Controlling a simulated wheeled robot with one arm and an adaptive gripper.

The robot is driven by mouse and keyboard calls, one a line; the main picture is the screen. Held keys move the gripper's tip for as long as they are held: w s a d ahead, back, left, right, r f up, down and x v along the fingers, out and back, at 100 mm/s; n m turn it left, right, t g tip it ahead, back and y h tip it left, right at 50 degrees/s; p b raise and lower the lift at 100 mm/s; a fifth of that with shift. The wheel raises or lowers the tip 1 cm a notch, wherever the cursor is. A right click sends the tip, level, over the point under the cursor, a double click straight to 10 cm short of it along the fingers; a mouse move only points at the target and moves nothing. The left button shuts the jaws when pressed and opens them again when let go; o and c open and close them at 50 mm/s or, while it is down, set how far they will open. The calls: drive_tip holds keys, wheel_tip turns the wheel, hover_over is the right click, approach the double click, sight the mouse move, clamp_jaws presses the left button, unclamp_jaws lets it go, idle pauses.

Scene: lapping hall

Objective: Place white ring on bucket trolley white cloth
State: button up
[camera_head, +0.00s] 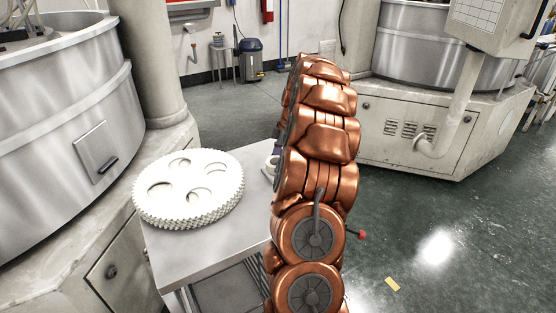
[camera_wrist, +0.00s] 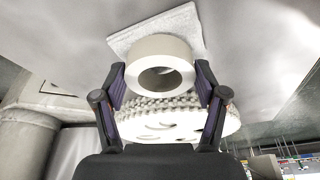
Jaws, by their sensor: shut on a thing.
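The white ring (camera_wrist: 162,51) shows in the wrist view between the fingers of my gripper (camera_wrist: 161,78), which is shut on it. Its round hole faces the camera. The white cloth (camera_wrist: 190,17), square and rough in texture, lies on a grey metal surface (camera_wrist: 85,35) directly behind the ring in the picture. I cannot tell whether the ring touches the cloth. In the head view my copper arm hides the gripper and most of this spot; only a small pale bit shows at the arm's left edge, over the metal trolley top (camera_head: 215,250).
A stack of white toothed discs with holes (camera_head: 190,188) covers the trolley's left part, close to my gripper in the wrist view (camera_wrist: 165,122). Large lapping machines stand left (camera_head: 60,120) and back right (camera_head: 430,125).

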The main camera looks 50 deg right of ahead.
drive_tip(key=shift+f, duration=0.2)
drive_tip(key=o, duration=1.3)
drive_tip(key=shift+o, duration=0.2)
drive_tip(key=shift+r, duration=0.1)
drive_tip(key=b+v, duration=0.1)
drive_tip(key=v, duration=1.1)
drive_tip(key=shift+r, duration=0.1)
